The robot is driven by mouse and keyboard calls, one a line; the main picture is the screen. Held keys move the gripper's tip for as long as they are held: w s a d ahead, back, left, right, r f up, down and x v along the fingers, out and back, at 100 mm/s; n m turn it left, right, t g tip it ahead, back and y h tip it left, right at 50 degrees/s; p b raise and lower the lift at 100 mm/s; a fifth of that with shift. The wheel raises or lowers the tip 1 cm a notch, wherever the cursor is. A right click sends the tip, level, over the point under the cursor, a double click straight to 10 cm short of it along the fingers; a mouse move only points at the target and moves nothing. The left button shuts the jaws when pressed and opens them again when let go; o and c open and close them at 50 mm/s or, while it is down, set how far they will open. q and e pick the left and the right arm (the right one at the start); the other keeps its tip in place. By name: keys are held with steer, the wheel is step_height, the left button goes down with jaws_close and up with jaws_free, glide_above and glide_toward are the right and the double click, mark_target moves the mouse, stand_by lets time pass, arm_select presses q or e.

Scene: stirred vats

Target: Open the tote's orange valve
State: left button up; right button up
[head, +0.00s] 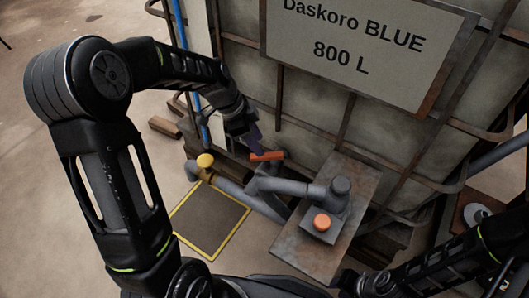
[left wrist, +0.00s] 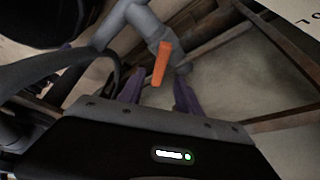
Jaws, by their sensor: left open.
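The tote (head: 305,95) is a pale caged container with a sign reading "Daskoro BLUE 800 L". Its orange valve handle (head: 267,156) sits low at its front, above a grey pipe. My left gripper (head: 257,146) is open and close to the handle, with its purple fingers pointing down at it. In the left wrist view the orange handle (left wrist: 162,63) appears between the two fingertips of the left gripper (left wrist: 159,78); I cannot tell whether they touch it. My right gripper (head: 358,283) is low at the right, and its fingers are not clear.
A grey pump box with an orange button (head: 321,222) stands on a rusty metal plate (head: 345,170) right of the valve. A yellow cap (head: 205,160) tops a pipe beside a yellow-edged floor grate (head: 205,225). A blue pipe (head: 203,120) rises left of the tote. Open floor lies left.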

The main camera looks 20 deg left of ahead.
mark_target(267, 160)
arm_select(q)
steer(key=b+x, duration=0.1)
steer(key=x, duration=0.5)
steer(key=shift+f, duration=0.15)
steer(key=shift+c, duration=0.2)
jaws_close()
